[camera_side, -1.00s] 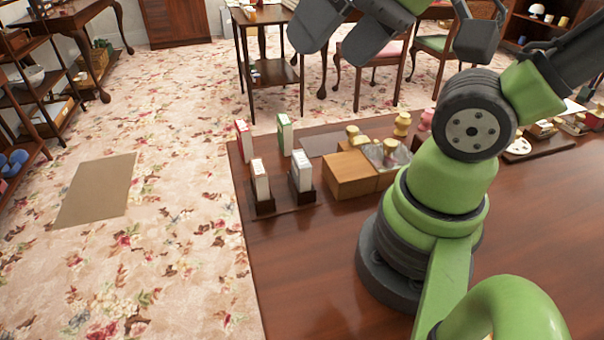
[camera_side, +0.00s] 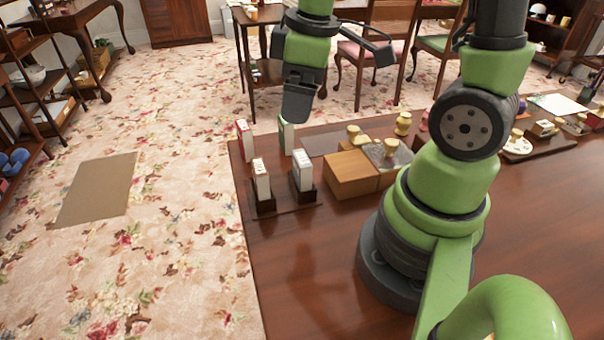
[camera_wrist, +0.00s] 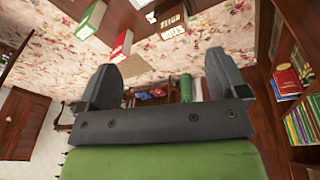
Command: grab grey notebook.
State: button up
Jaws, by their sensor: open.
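My gripper (camera_side: 340,80) is open and empty, above the far left part of the table, over the upright books. It also shows in the wrist view (camera_wrist: 162,70), its two fingers wide apart with nothing between them. Upright books with white page edges stand there: a red one (camera_side: 243,141), a green one (camera_side: 286,137) partly behind a finger, and two in dark covers or holders, at front left (camera_side: 262,183) and front right (camera_side: 302,172). The wrist view shows a dark, lettered book (camera_wrist: 172,24), partly cut off at the top. I cannot tell which one is the grey notebook.
A wooden box (camera_side: 350,176) stands right of the books, with yellow-topped pieces (camera_side: 390,149) behind it. The table (camera_side: 310,265) is clear in front of the books. Flowered carpet (camera_side: 170,260) lies beyond its left edge.

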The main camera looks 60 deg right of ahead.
aim_at(302, 157)
jog(key=d+f+n, duration=0.1)
jog(key=f, duration=0.1)
jog(key=d+f+n+g, duration=0.1)
jog(key=f, duration=0.1)
jog(key=d+f+n+g, duration=0.1)
jog(key=f+n, duration=0.1)
jog(key=f, duration=0.1)
jog(key=shift+w+f, duration=0.1)
jog(key=shift+w, duration=0.15)
notch_tip(302, 157, down, 4)
jog(key=shift+f, duration=0.1)
jog(key=shift+w+a+f, duration=0.1)
jog(key=shift+a+f, duration=0.05)
jog(key=shift+f, duration=1.35)
jog(key=shift+w+a+f, duration=0.1)
jog(key=shift+f, duration=1.4)
jog(key=c, duration=1)
jog(key=shift+r, duration=0.1)
